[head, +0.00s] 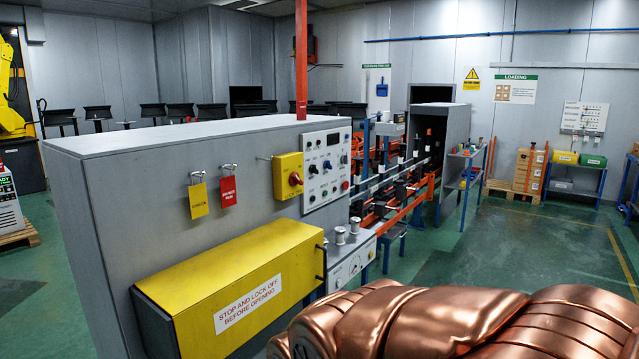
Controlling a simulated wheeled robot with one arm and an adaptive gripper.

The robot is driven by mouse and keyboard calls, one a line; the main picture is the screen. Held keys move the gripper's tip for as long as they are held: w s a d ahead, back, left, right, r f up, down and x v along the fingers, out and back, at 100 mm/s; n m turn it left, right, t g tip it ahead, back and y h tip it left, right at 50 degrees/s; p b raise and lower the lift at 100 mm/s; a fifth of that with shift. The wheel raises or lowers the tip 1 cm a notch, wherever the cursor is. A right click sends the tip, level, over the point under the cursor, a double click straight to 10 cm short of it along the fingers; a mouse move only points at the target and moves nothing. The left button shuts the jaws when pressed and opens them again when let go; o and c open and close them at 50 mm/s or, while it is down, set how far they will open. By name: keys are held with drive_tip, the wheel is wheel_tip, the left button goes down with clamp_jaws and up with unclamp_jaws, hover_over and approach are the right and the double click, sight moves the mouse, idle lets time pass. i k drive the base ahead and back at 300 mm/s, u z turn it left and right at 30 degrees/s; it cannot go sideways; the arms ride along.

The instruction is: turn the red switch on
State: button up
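A red rotary switch (295,179) sits on a yellow box (281,187) fixed to the side of the long grey cabinet (150,165), in the middle of the head view. The switch is small here, and I cannot tell its setting. My gripper is not in view, so its opening and its distance from the switch are hidden.
A control panel (327,166) with knobs and buttons is right of the yellow box. Red (228,191) and yellow (199,199) tags hang to the left. A yellow cover (235,285) juts out below. Green floor (530,250) is open at right.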

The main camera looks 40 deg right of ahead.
sight(294, 178)
drive_tip(key=z, duration=0.85)
drive_tip(key=k, duration=1.1)
drive_tip(key=z, duration=1.1)
drive_tip(key=i, duration=0.65)
drive_tip(key=u, duration=0.6)
drive_tip(key=i, duration=1.05)
drive_tip(key=u, duration=1.4)
drive_tip(key=i, duration=0.55)
drive_tip(key=u, duration=0.65)
